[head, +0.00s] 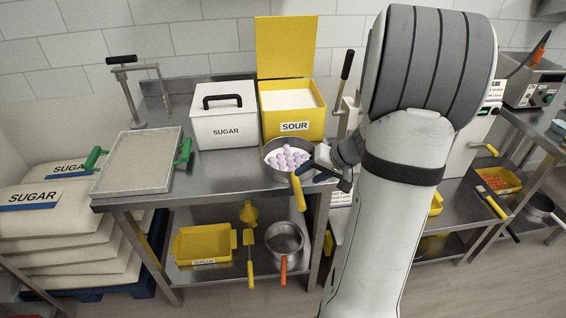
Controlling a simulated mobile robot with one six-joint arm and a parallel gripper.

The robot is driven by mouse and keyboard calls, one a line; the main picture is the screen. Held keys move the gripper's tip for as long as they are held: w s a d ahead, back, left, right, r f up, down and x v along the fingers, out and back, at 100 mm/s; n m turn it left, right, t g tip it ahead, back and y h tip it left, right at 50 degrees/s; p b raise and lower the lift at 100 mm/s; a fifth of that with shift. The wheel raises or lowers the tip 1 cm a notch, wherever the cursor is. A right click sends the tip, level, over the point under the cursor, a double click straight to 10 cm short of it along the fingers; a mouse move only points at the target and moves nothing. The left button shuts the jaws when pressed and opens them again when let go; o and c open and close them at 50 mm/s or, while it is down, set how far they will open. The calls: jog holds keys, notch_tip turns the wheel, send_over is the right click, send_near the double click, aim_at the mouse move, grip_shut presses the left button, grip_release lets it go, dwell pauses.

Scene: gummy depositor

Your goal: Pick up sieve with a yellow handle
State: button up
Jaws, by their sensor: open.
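The round metal sieve (270,165) with a yellow handle (299,193) stands on the steel tabletop in front of the yellow SOUR box. Several pale purple gummies lie in it. Its handle points toward the front edge of the table. My gripper (328,177) is open, just right of the sieve's rim and the upper end of the handle. I cannot tell whether a finger touches the handle. My arm hides the area to the right.
The yellow SOUR box (294,112) and white SUGAR box (222,130) stand behind the sieve. A green-handled tray (139,162) is at left.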

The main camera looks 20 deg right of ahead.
aim_at(299, 182)
jog(key=x, duration=0.5)
jog(key=p+x, duration=0.1)
jog(key=x, duration=0.2)
jog(key=shift+s+d+f, duration=0.1)
jog(key=shift+d+f, duration=0.05)
jog(key=shift+d, duration=0.2)
grip_shut()
